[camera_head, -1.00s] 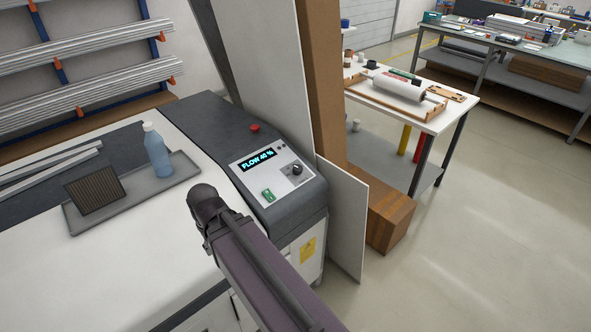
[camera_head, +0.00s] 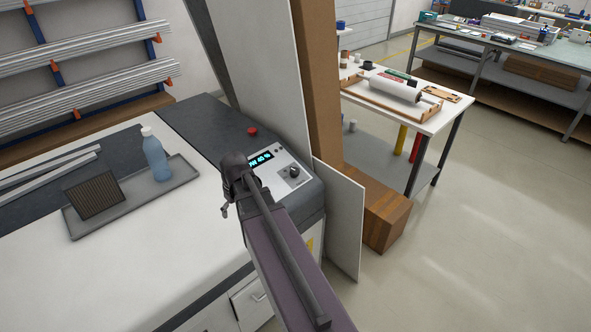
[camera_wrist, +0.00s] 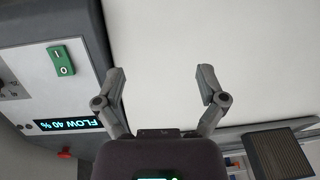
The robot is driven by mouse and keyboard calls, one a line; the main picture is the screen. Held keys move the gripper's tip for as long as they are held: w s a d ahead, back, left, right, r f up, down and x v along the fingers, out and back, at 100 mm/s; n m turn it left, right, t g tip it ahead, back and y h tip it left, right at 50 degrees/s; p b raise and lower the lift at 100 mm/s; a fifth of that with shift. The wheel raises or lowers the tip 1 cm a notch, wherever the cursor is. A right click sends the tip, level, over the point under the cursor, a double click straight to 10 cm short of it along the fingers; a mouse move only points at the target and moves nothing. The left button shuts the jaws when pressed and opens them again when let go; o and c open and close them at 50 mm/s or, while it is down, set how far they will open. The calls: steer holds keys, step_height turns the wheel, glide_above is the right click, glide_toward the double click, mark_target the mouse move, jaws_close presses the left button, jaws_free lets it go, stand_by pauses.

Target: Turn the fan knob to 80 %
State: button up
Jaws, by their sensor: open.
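The fan knob (camera_head: 293,171) is a small dark dial on the light control panel (camera_head: 283,182). In the wrist view, the knob (camera_wrist: 8,88) shows at the left edge, partly cut off. The display (camera_wrist: 70,124) reads "FLOW 40 %", inverted in that view. My arm hides part of the display in the head view. My gripper (camera_head: 226,209) is to the left of the panel, apart from the knob. In the wrist view, the fingers of my gripper (camera_wrist: 161,75) are spread, with nothing between them, over the white worktop.
A green switch (camera_wrist: 62,60) and a red button (camera_head: 252,131) are near the display. A grey tray (camera_head: 187,184) holds a blue bottle (camera_head: 156,158) and a dark ribbed block (camera_head: 96,194). A tall white panel (camera_head: 257,75) rises behind the console. The front worktop is clear.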

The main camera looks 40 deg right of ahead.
steer(key=w+d+r+t+p, duration=0.1)
steer(key=w+d+r, duration=0.1)
steer(key=d, duration=0.6)
steer(key=w+d+r+p, duration=0.1)
steer(key=w+d, duration=0.2)
steer(key=d, duration=0.5)
steer(key=n+t+p, duration=0.1)
steer(key=t+p, duration=0.1)
glide_toward(295, 171)
steer(key=v, duration=0.3)
steer(key=shift+r, duration=0.2)
steer(key=shift+a+f+b, duration=0.1)
steer(key=shift+f+b, duration=0.1)
steer(key=shift+b, duration=0.1)
steer(key=b+x, duration=1.2)
steer(key=x, duration=0.1)
steer(key=shift+w+d+f, duration=0.15)
steer(key=shift+d+f, duration=0.05)
steer(key=c, duration=1.1)
